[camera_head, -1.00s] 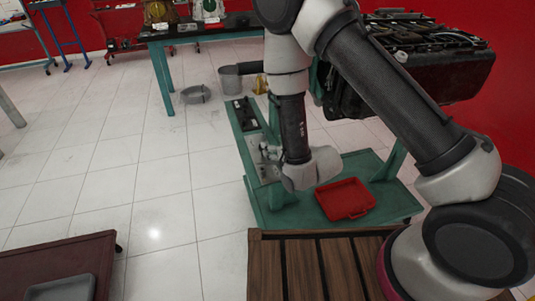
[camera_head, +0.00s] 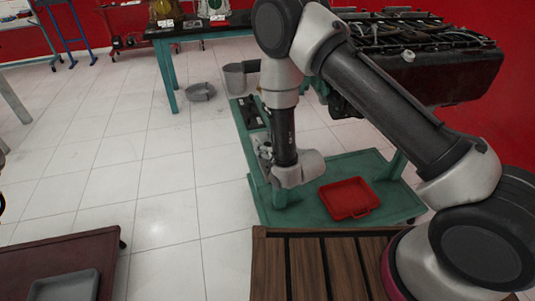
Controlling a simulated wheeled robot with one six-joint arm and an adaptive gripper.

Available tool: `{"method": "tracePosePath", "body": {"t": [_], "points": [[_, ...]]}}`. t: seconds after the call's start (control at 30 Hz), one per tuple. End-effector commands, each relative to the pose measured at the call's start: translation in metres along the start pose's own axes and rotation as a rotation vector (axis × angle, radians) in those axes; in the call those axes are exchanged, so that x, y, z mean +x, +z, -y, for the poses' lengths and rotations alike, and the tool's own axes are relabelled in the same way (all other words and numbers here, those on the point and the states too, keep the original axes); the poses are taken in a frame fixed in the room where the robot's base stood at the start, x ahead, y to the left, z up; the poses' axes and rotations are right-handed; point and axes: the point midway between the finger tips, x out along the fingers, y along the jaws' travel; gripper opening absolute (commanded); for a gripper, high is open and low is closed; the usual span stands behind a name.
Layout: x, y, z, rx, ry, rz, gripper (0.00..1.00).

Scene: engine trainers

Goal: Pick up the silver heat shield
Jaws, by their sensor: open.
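A small pale silvery shape (camera_head: 264,146) shows on the narrow upper shelf of the green trolley (camera_head: 242,137), just left of my wrist. It is partly hidden by the wrist and too small for me to tell whether it is the silver heat shield. My arm reaches down from the upper right, and its wrist hangs beside this shelf, left of the red tray. My gripper's fingers cannot be made out; the wrist appears to hide them. I see nothing held.
The red tray (camera_head: 348,198) lies on the trolley's lower shelf. Dark parts (camera_head: 248,112) lie on the upper shelf. An engine (camera_head: 425,60) stands behind my arm. A slatted wooden top (camera_head: 275,265) is in front. A grey tray (camera_head: 64,287) rests at lower left. The tiled floor at left is clear.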

Motion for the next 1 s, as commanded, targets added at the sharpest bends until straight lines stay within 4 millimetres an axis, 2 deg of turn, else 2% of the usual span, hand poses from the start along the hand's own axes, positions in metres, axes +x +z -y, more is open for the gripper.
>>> {"method": "tracePosePath", "body": {"t": [0.03, 0.2, 0.3, 0.63, 0.77, 0.87, 1.0], "points": [[0.0, 0.0, 0.0, 0.0, 0.0, 0.0, 0.45], [0.0, 0.0, 0.0, 0.0, 0.0, 0.0, 0.14], [0.0, 0.0, 0.0, 0.0, 0.0, 0.0, 0.0], [-0.001, -0.002, 0.0, 0.001, 0.0, -0.002, 0.0], [-0.003, -0.01, 0.0, 0.001, 0.0, -0.003, 0.0], [-0.009, -0.023, 0.0, 0.001, 0.0, -0.004, 0.0], [-0.02, -0.05, 0.0, 0.001, 0.0, -0.006, 0.0]]}}
